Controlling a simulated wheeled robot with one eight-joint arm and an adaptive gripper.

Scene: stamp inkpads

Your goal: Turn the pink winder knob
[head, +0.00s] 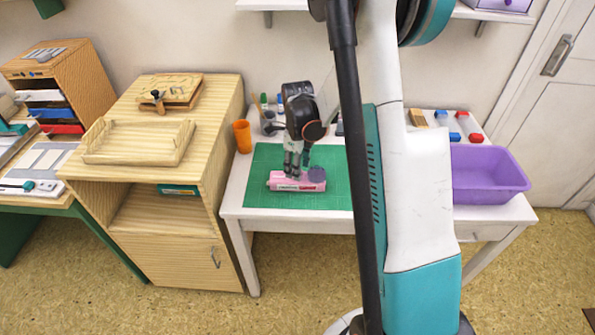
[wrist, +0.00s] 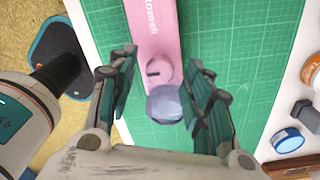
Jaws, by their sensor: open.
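The pink winder (head: 285,186) lies on the green cutting mat (head: 262,160). It is a long pink body with a printed label. A blue-grey, many-sided knob (head: 317,174) sits at its right end in the head view. In the wrist view the pink body (wrist: 152,25) runs up the picture, with a dark slot near the knob (wrist: 165,104). My gripper (head: 297,165) is over the winder. Any contact is not visible.
An orange cup (head: 242,136) stands left of the mat, with several small bottles behind. A purple bin (head: 487,175) is at the right of the white table (head: 300,226). My arm hides part of the table. The mat around the winder is mostly clear.

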